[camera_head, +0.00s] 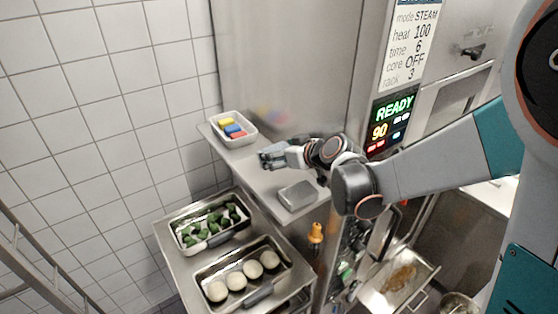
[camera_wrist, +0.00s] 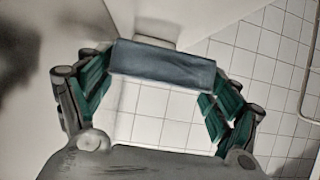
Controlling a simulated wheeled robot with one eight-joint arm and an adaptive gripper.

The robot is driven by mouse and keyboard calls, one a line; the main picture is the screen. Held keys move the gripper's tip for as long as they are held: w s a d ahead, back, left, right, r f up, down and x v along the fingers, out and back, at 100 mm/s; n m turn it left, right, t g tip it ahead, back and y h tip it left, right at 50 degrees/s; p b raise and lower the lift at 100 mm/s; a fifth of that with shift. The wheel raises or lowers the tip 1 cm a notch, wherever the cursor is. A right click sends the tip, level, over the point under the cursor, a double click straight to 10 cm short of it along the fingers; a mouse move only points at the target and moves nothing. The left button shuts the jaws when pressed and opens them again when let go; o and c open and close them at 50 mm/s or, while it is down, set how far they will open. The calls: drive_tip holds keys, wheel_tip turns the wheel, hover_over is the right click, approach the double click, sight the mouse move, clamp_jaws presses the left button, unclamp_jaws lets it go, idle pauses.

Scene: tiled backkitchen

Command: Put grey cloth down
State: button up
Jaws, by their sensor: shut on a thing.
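A folded blue-grey cloth (camera_wrist: 163,65) lies between the fingertips of my gripper in the wrist view, spanning from one green-padded finger to the other. My gripper (camera_wrist: 160,85) is shut on it. In the head view my gripper (camera_head: 268,157) is over the steel shelf (camera_head: 255,170), between a white tub and a flat grey block. The cloth is hard to make out in the head view. I cannot tell whether it touches the shelf.
The white tub (camera_head: 250,138) holds yellow, blue and red pieces. Below are a pan of green vegetables (camera_head: 186,238) and a pan of pale rounds (camera_head: 201,275). A steel oven with a READY display (camera_head: 394,108) stands right.

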sight(280, 179)
drive_tip(key=shift+f, duration=3.2)
drive_tip(key=shift+f, duration=0.15)
drive_tip(key=o, duration=1)
drive_tip(key=shift+c, duration=0.2)
